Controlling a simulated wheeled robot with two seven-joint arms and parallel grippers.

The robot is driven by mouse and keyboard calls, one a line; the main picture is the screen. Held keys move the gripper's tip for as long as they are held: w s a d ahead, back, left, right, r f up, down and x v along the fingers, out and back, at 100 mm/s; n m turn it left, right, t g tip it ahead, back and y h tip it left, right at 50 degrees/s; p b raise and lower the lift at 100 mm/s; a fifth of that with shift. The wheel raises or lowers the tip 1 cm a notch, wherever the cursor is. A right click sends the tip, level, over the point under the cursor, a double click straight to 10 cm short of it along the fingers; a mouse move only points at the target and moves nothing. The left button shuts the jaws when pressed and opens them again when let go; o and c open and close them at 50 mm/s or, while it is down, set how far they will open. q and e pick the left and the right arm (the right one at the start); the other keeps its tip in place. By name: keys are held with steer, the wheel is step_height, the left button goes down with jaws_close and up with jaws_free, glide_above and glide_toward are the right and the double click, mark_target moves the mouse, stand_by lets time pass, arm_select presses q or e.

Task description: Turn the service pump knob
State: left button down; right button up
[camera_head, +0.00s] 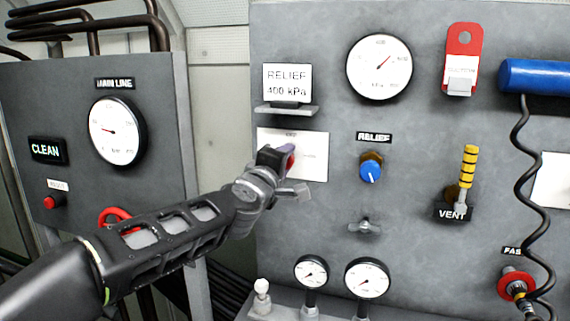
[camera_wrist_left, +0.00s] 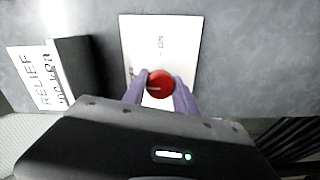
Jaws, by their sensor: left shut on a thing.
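The service pump knob is a round red knob (camera_wrist_left: 160,84) on a white label plate (camera_head: 313,157) on the grey panel. In the left wrist view the plate (camera_wrist_left: 185,30) carries the mark "ON". My left gripper (camera_wrist_left: 160,92) has its two purple fingers on either side of the red knob, shut on it. In the head view my left gripper (camera_head: 288,158) is at the plate and hides most of the knob, with only a little red showing. The knob's pointer direction is not clear. My right gripper is in neither view.
A "RELIEF 400 kPa" card (camera_head: 288,82) stands on a small ledge (camera_head: 287,109) just above the plate. A blue relief knob (camera_head: 371,171), a yellow vent lever (camera_head: 467,168) and a wing handle (camera_head: 364,227) are to the right. Two small gauges (camera_head: 311,271) stand below.

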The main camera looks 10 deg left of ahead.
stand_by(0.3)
arm_select(q)
steer(key=c, duration=1)
jaws_free()
steer(key=shift+o, duration=0.2)
steer(key=s, duration=0.7)
steer(key=shift+s+a, duration=0.25)
steer(key=shift+s, duration=0.1)
